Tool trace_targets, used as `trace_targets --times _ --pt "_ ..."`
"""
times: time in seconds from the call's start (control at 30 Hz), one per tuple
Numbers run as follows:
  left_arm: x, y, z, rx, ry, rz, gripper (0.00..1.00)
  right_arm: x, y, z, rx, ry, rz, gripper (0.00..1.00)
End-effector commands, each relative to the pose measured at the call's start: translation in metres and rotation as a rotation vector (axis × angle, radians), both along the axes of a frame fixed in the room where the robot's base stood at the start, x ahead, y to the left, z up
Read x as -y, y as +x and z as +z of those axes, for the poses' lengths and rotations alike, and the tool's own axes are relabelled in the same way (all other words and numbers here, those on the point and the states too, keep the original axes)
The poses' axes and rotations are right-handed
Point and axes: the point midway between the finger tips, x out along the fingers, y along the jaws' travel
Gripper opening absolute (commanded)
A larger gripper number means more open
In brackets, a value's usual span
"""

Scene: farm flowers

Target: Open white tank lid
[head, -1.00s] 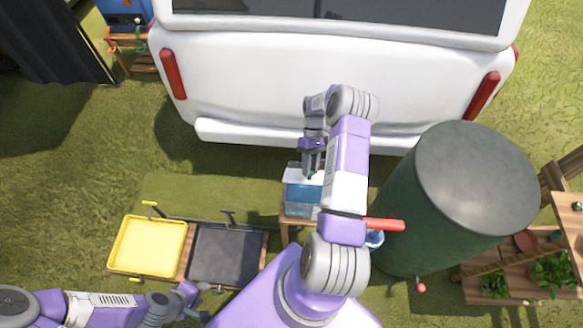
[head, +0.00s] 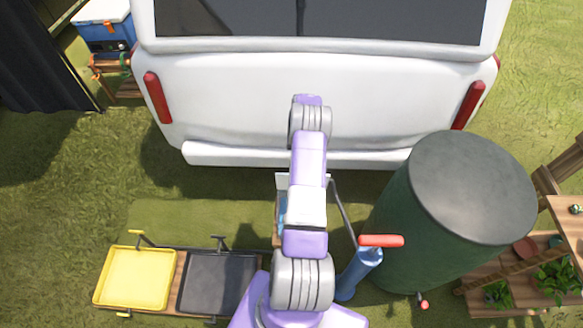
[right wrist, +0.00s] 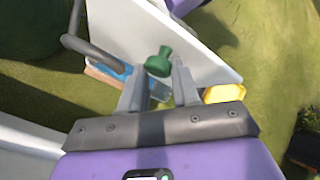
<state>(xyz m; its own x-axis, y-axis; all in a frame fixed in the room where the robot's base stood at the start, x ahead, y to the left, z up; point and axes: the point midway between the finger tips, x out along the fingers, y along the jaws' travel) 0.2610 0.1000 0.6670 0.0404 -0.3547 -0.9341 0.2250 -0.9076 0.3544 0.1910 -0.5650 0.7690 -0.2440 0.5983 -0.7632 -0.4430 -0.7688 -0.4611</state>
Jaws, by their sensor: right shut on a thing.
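The white lid (right wrist: 205,48) shows tilted in the right wrist view, with a green knob (right wrist: 158,63) on it. My right gripper (right wrist: 157,82) is shut on this knob. In the head view my right arm hides the gripper and knob, and only edges of the white lid (head: 286,181) show beside the arm. The tank's blue side (head: 281,208) shows as a sliver left of the arm. A blue part of it (right wrist: 108,60) also shows below the lid in the right wrist view. My left gripper is out of view.
A blue pump with a red handle (head: 381,240) stands right of my arm, beside a large dark green barrel (head: 440,225). A yellow tray (head: 135,278) and a black tray (head: 218,282) lie at the left. A white vehicle (head: 230,95) stands behind.

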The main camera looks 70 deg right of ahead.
Motion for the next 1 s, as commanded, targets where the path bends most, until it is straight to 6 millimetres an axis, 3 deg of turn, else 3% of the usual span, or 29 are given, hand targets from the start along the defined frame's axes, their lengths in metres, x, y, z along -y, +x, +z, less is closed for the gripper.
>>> trace_targets --times 0.03,0.43,0.47,0.6,1.0 --pt "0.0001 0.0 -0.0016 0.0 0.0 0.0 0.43 0.0054 -0.0103 -0.0085 -0.014 -0.016 -0.005 0.0" --pt "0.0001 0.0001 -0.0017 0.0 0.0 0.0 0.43 0.0053 -0.0105 -0.0085 -0.015 -0.015 -0.004 0.0" --pt "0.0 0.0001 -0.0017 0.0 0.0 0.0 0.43 0.0053 -0.0105 -0.0085 -0.015 -0.014 -0.005 0.33" --pt "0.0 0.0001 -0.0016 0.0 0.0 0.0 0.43 0.0048 -0.0101 -0.0084 -0.015 -0.013 -0.005 0.55" --pt "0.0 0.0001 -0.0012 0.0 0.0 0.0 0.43 0.0037 -0.0056 -0.006 -0.008 -0.012 -0.003 0.57"
